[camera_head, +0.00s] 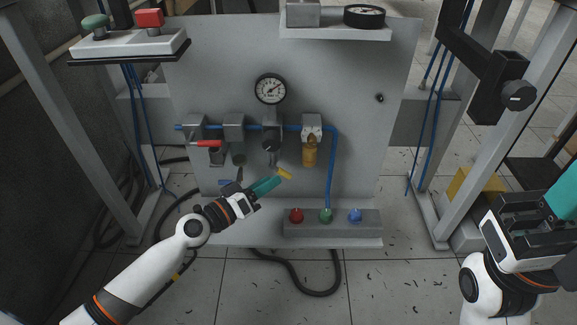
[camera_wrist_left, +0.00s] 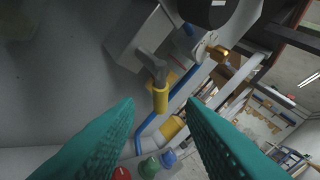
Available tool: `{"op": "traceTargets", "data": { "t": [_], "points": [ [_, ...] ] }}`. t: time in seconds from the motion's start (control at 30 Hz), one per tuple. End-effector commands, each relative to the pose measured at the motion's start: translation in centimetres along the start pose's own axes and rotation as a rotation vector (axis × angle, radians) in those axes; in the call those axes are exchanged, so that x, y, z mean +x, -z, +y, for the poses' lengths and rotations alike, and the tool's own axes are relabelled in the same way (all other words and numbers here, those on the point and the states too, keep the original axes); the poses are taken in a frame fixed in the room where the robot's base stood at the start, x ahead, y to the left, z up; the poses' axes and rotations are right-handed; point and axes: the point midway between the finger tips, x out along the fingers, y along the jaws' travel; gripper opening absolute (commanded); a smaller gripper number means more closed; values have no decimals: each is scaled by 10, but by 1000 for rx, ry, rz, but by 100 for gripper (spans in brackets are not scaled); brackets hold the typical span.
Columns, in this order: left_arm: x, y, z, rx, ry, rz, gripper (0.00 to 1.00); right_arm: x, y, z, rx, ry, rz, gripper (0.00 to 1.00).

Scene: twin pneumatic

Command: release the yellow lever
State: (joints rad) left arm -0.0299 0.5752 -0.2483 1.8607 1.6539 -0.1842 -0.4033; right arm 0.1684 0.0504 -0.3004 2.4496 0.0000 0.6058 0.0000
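The yellow lever (camera_head: 285,174) shows just past the fingertips of my left gripper (camera_head: 274,181) in the head view, low on the grey panel. In the left wrist view a yellow sleeve on a grey stem, which looks like the yellow lever (camera_wrist_left: 160,98), lies between and beyond the two teal fingers (camera_wrist_left: 160,112). The fingers are spread wide, with nothing held between them. My right gripper (camera_head: 545,215) is at the right edge of the head view, away from the panel. Its fingers are partly cut off, so its opening is unclear.
The panel (camera_head: 205,70) carries a round gauge (camera_head: 271,89), a red lever (camera_head: 208,144), an amber bowl (camera_head: 310,151) and a blue hose (camera_head: 331,165). Below stands a box (camera_head: 335,227) with red, green and blue buttons. Metal posts flank the panel.

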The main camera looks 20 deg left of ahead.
Motion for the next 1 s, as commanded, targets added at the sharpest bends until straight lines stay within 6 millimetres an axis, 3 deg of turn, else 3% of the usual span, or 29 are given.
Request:
{"op": "traceTargets", "data": {
  "t": [0.1,0.33,0.5,0.77,0.87,1.0],
  "points": [
    [26,-3,-2,1,2,-3,36,-1,2,-1,2,6,20,36],
    [61,-1,-1,2,1,-1,36,-5,3,-1,4,12,32,36],
    [72,0,0,1,1,0,36,-5,3,-1,4,13,34,36],
    [74,0,0,1,0,1,36,-6,2,-1,4,12,33,36],
    [73,0,0,1,0,1,25,-6,2,-1,4,12,33,36],
    [73,0,0,1,0,1,2,-6,2,-1,5,12,34,36]
  ]
}}
